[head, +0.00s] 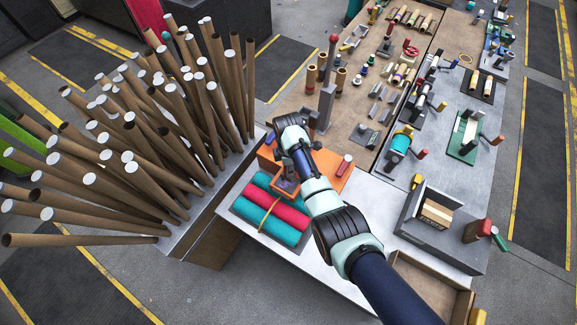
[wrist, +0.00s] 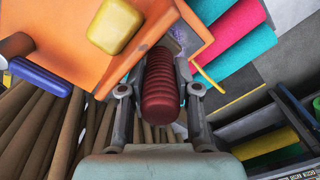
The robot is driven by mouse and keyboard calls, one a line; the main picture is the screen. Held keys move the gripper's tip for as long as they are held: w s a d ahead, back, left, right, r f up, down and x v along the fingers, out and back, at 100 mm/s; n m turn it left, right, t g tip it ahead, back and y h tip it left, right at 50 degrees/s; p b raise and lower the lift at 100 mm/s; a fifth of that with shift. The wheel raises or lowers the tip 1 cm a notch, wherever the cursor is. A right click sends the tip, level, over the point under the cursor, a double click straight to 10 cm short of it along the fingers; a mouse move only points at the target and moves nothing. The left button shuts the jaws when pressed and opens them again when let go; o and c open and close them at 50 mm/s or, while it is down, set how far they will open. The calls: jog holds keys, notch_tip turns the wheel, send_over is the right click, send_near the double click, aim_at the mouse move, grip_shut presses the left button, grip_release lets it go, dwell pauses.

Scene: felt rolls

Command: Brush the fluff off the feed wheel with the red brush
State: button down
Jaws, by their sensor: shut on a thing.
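My gripper (wrist: 163,75) is shut on the ribbed red handle of the red brush (wrist: 160,92) in the wrist view. The brush's far end is hidden beneath the orange tray's edge or too dark to tell. A patch of purple, speckled stuff (wrist: 177,38) shows just past the handle, at the orange edge; it may be fluff. In the head view my gripper (head: 287,184) is low beside the orange tray (head: 328,160), mostly hidden by my own arm. I cannot clearly make out the feed wheel in either view.
Teal and red felt rolls (head: 272,213) lie tied at the front left of the bench. Many brown tubes (head: 150,130) stand in a bin to the left. A yellow block (wrist: 117,26) lies on the orange tray. A grey box (head: 436,222) stands to the right.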

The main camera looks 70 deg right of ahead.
jog(key=shift+f, duration=0.2)
jog(key=shift+r, duration=0.1)
jog(key=shift+w+a+r+p, duration=0.1)
jog(key=shift+a+p, duration=0.45)
jog(key=shift+w+a+p, duration=0.1)
jog(key=shift+a+p, duration=0.5)
jog(key=shift+a, duration=0.2)
